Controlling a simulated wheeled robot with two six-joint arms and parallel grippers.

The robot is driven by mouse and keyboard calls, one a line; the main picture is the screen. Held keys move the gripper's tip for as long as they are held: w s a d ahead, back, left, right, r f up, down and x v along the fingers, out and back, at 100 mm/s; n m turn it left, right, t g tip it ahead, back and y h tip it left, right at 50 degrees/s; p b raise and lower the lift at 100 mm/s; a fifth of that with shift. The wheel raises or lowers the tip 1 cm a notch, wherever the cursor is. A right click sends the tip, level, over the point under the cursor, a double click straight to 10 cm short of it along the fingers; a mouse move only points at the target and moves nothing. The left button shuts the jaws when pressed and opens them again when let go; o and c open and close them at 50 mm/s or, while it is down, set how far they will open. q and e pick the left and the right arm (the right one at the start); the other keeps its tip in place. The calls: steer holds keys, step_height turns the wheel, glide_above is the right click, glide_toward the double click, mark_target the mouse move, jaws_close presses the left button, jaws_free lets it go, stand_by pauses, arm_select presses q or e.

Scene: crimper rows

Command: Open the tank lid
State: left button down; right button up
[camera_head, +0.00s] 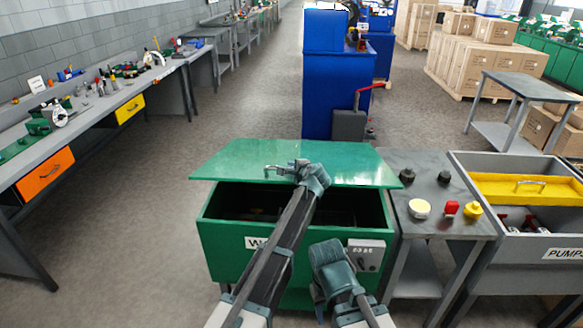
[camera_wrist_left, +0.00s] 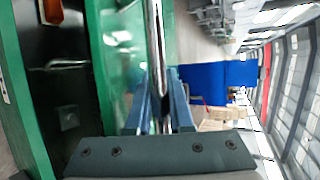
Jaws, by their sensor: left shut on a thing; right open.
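The green tank (camera_head: 222,250) stands in front of me. Its flat green lid (camera_head: 235,158) is raised off the near rim, leaving a dark gap into the tank. My left gripper (camera_head: 285,169) is at the lid's metal handle (camera_head: 269,169) and shut on it. In the left wrist view, the shiny handle bar (camera_wrist_left: 157,45) runs between the fingers of my left gripper (camera_wrist_left: 152,112), beside the green lid (camera_wrist_left: 120,45); the dark tank inside shows at left. My right gripper (camera_head: 331,265) is open and empty in front of the tank's front wall.
A grey table (camera_head: 425,188) with knobs and a red and a yellow part stands right of the tank, then a grey bin (camera_head: 500,250) with a yellow tray. A blue cabinet (camera_head: 325,90) is behind the tank. A workbench runs along the left; floor between is clear.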

arm_select(q)
steer(key=w+r+p, duration=0.5)
steer(key=r+p, duration=0.3)
steer(key=r, duration=0.1)
steer(key=w+r+g+p, duration=0.1)
steer(key=w+r+p, duration=0.4)
steer(key=r+p, duration=0.3)
steer(key=shift+w+r+p, duration=0.15)
steer(key=shift+r+p, duration=0.25)
steer(key=shift+p, duration=0.4)
steer(key=c, duration=1.1)
jaws_free()
